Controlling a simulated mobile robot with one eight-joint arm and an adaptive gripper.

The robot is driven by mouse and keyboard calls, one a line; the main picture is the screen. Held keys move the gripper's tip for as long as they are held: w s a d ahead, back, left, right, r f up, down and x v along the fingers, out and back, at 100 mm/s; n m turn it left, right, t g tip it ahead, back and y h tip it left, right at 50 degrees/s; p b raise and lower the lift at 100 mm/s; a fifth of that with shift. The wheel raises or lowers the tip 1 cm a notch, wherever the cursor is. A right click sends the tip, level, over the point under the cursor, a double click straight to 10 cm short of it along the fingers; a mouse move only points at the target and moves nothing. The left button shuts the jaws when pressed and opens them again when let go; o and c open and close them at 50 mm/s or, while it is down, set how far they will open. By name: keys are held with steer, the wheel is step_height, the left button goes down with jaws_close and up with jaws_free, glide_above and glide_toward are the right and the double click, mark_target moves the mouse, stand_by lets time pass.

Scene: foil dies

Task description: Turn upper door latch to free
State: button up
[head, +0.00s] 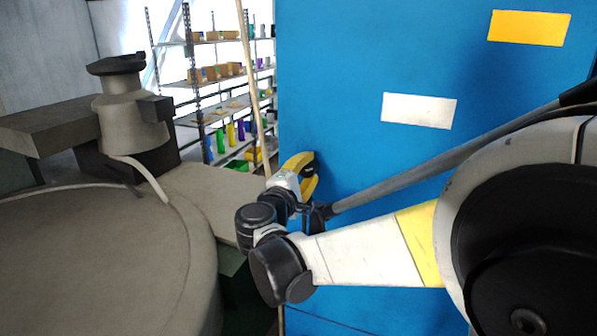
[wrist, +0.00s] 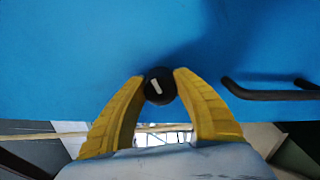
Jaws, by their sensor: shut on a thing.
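The upper door latch is a round black knob with a white mark (wrist: 158,86) on the blue door (wrist: 75,70), near the door's edge. In the wrist view my gripper (wrist: 159,87) has its two yellow fingers closed on either side of the knob, and the fingertips touch it. In the head view my gripper (head: 305,175) is at the left edge of the blue door (head: 350,60), and the latch is hidden there behind the gripper.
A black bar handle (wrist: 270,94) sticks out from the door to the right of the latch in the wrist view. White and yellow labels (head: 418,110) are on the door. A large grey machine (head: 90,260) stands at the left. Shelves with coloured items (head: 215,75) stand behind.

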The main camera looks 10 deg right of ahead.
steer(key=m+b, duration=0.1)
steer(key=m, duration=0.3)
steer(key=shift+m, duration=0.7)
steer(key=o, duration=1.2)
steer(key=shift+c, duration=0.2)
steer(key=v, duration=1.2)
steer(key=shift+d+f, duration=0.1)
